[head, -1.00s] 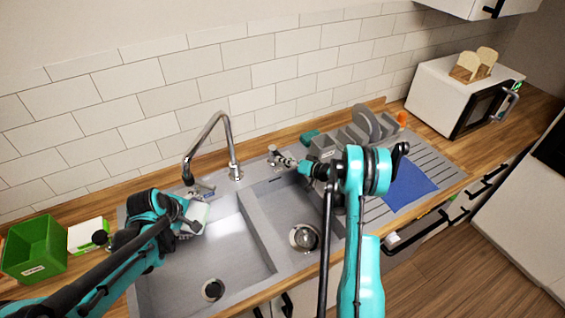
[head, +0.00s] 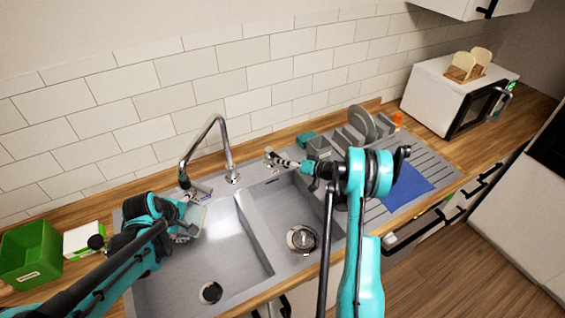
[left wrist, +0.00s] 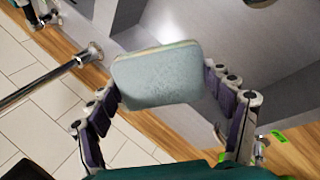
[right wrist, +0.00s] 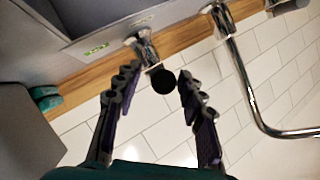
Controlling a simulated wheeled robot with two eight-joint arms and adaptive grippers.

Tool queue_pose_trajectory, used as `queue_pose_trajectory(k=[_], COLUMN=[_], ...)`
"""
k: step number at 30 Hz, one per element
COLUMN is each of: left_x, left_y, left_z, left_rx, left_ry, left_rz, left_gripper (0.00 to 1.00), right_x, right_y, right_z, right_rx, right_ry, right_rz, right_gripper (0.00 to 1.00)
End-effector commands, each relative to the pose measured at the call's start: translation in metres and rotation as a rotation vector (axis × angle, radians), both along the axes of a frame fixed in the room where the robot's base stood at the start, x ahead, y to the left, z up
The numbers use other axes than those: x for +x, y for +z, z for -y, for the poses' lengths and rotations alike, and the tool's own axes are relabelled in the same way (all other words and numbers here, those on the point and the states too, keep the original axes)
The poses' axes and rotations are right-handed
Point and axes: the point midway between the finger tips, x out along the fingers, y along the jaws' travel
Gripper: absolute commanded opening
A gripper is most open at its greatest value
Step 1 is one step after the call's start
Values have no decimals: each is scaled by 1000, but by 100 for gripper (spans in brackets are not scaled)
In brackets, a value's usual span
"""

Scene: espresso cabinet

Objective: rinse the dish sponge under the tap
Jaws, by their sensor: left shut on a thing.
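My left gripper (head: 180,213) is shut on the dish sponge (head: 196,218) over the left basin. In the left wrist view, the pale grey-green sponge (left wrist: 158,76) sits between the two fingers. In the head view it appears just below the end of the chrome tap's curved spout (head: 205,134); no water stream is visible. My right gripper (head: 287,163) is beside the chrome fitting (head: 272,155) behind the right basin. In the right wrist view, its fingers are apart, with the fitting's black knob (right wrist: 162,80) seen between their tips; contact cannot be told.
The double sink (head: 251,215) has a ribbed drainboard with a blue cloth (head: 408,192) and a grey dish rack (head: 350,140). A green bin (head: 30,253) and a green-and-white box (head: 82,240) stand left of it. A white microwave (head: 440,95) is at right.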

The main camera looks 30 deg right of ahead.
Motion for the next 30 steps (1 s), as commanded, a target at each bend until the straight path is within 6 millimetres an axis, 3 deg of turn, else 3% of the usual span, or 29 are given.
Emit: queue_pose_trajectory(k=[9, 15, 30], left_x=[0, 0, 0], left_y=[0, 0, 0], left_z=[0, 0, 0], left_rx=[0, 0, 0], left_ry=[0, 0, 0], left_rz=[0, 0, 0], left_gripper=[57, 57, 57], right_x=[-57, -84, -92], right_y=[20, 30, 32], right_z=[32, 45, 49], right_rx=[0, -1, -1], right_ry=[-4, -3, 0], right_rz=[0, 0, 0], right_gripper=[40, 40, 40])
